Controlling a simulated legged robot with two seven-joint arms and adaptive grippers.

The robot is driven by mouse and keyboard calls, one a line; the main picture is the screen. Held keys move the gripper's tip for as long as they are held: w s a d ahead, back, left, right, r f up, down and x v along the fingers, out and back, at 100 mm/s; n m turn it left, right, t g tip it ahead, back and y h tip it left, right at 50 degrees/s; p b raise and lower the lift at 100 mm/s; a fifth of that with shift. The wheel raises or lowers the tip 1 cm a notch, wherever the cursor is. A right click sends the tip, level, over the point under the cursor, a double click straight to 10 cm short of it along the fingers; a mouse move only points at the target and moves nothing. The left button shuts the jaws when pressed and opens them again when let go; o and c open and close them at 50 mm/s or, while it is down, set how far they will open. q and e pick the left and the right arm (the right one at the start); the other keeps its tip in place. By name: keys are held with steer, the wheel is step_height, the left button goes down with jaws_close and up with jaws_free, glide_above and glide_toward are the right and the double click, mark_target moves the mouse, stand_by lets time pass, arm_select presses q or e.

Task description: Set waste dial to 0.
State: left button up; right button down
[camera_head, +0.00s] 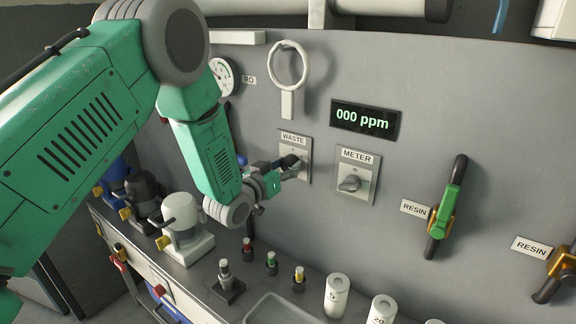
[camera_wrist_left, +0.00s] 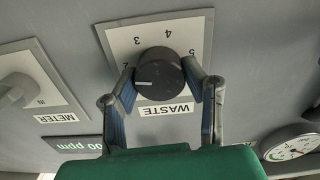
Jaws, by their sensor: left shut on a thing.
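The waste dial (camera_wrist_left: 158,75) is a round black knob on a pale plate (camera_wrist_left: 200,30) labelled WASTE, shown upside down in the left wrist view. Digits 2 to 5 show around it. Its white pointer line lies toward the picture's left, near the left finger; the digit there is hidden. In the head view the dial's plate (camera_head: 305,150) is on the grey wall, with the knob partly behind my fingers. My left gripper (camera_head: 287,166) is shut on the dial, one finger on each side of it in the left wrist view (camera_wrist_left: 163,82). My right gripper is not in view.
A METER switch (camera_head: 350,183) and a display (camera_head: 365,120) reading 000 ppm are right of the dial. A white ring (camera_head: 289,67) hangs above. Small bottles, white jars (camera_head: 336,296) and a tray (camera_head: 283,310) stand on the counter below.

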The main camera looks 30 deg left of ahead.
arm_select(q)
steer(key=shift+w+a+r, duration=0.1)
steer(key=shift+a+r, duration=0.05)
steer(key=shift+n+b, duration=0.3)
steer(key=shift+n, duration=0.7)
steer(key=n+b, duration=0.1)
steer(key=n, duration=0.2)
steer(key=shift+a+n, duration=0.1)
steer(key=shift+n, duration=0.2)
steer(key=n+b, duration=0.2)
steer(key=n, duration=0.2)
steer(key=shift+n, duration=0.3)
steer(key=n+b, duration=0.3)
steer(key=n, duration=0.1)
steer(key=n+b, duration=0.2)
steer(key=n, duration=0.1)
steer(key=n+b, duration=0.2)
steer(key=shift+f+n+b, duration=0.2)
steer(key=shift+n+b, duration=0.15)
steer(key=shift+n, duration=0.05)
